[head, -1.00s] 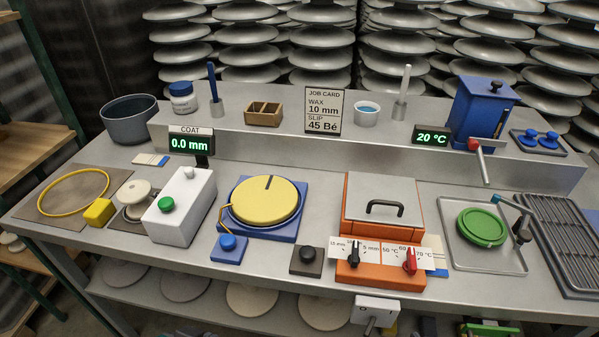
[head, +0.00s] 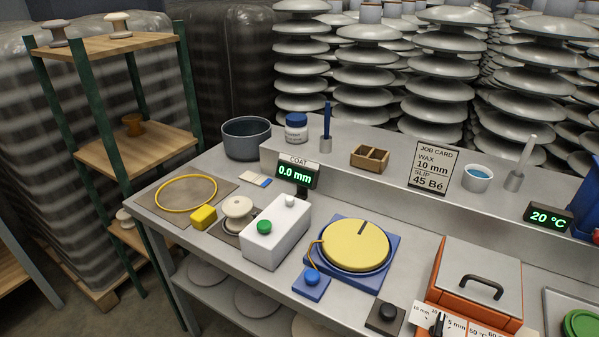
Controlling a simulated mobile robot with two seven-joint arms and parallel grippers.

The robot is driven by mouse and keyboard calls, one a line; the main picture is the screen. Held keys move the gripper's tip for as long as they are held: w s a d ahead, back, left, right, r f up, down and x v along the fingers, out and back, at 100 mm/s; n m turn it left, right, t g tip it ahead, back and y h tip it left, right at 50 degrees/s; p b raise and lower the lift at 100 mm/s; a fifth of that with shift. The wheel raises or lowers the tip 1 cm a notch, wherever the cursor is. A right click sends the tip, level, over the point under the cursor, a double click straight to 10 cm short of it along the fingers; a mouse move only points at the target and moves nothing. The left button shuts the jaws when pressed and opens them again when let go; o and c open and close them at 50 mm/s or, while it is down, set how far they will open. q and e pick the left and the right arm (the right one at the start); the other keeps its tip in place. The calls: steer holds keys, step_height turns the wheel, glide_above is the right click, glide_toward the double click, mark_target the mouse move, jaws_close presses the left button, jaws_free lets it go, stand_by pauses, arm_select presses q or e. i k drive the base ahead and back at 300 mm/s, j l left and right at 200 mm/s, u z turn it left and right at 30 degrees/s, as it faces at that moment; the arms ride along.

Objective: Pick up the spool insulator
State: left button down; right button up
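Several spool-shaped pieces are in view. On the top board of the shelf rack stand a greyish spool (head: 53,33) at the left and a cream spool (head: 119,24) to its right, both upright. A brown spool-like piece (head: 132,124) stands on the middle board. A pale piece (head: 124,218) on the lower board is partly hidden. A cream, flanged piece (head: 238,208) sits on the bench beside the white box. Which one is the task's spool insulator cannot be told. Neither of my grippers is in view.
The green-posted rack (head: 187,90) stands left of the steel bench (head: 160,178). The bench holds a white box (head: 277,232), yellow turntable (head: 355,245), orange heater (head: 470,285) and dark pot (head: 246,138). Large stacked grey discs (head: 365,75) stand behind. Floor shows at lower left.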

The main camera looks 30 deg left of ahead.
mark_target(238, 208)
steer(key=k+l+u, duration=0.1)
steer(key=u, duration=1)
steer(key=i+u, duration=0.1)
steer(key=u, duration=0.55)
